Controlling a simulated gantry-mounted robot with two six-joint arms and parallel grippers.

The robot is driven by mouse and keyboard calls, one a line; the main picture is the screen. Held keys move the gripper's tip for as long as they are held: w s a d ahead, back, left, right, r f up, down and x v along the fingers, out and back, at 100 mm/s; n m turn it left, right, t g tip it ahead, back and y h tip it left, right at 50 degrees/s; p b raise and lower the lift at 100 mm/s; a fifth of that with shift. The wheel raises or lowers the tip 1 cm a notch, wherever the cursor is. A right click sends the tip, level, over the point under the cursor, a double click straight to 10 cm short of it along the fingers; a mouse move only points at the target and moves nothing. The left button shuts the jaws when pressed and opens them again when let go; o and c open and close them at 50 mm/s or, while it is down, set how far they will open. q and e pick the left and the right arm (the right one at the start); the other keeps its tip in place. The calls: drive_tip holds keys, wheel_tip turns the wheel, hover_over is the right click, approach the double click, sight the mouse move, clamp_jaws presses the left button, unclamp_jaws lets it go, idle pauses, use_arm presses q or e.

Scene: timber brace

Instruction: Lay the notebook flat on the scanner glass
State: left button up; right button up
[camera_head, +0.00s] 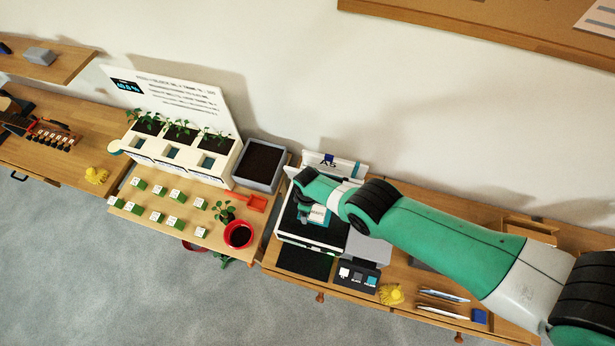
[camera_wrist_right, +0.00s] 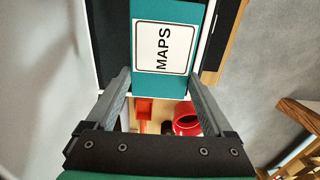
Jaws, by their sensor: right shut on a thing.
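The notebook is teal with a white label reading MAPS (camera_wrist_right: 166,84); it fills the space between my right fingers in the right wrist view. In the head view a small teal and white part of the notebook (camera_head: 319,216) shows below my right wrist. My right gripper (camera_wrist_right: 160,78) is shut on it. The scanner (camera_head: 305,245) has a white frame and dark glass, and the notebook is over the glass. I cannot tell whether it touches. My arm hides part of the scanner. My left gripper is not in view.
Left of the scanner, a lower table holds a red pot (camera_head: 238,235), an orange-red scoop (camera_head: 251,202) and several small green blocks. A grey soil tray (camera_head: 261,165) stands behind. A dark mat (camera_head: 305,262) and a button panel (camera_head: 358,276) lie in front of the scanner.

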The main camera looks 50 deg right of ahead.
drive_tip(key=shift+s+d, duration=0.2)
drive_tip(key=shift+d, duration=0.2)
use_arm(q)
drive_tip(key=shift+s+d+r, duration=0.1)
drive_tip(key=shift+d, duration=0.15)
use_arm(e)
drive_tip(key=shift+w+a, duration=0.1)
drive_tip(key=shift+a, duration=0.1)
use_arm(q)
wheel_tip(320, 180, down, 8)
drive_tip(key=b, duration=0.7)
drive_tip(key=shift+b, duration=0.4)
use_arm(e)
wheel_tip(320, 180, down, 8)
drive_tip(key=shift+r, duration=0.1)
use_arm(q)
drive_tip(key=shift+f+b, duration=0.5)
drive_tip(key=shift+b, duration=0.05)
use_arm(e)
drive_tip(key=shift+f, duration=0.6)
drive_tip(key=o, duration=1.1)
drive_tip(key=shift+o, duration=0.2)
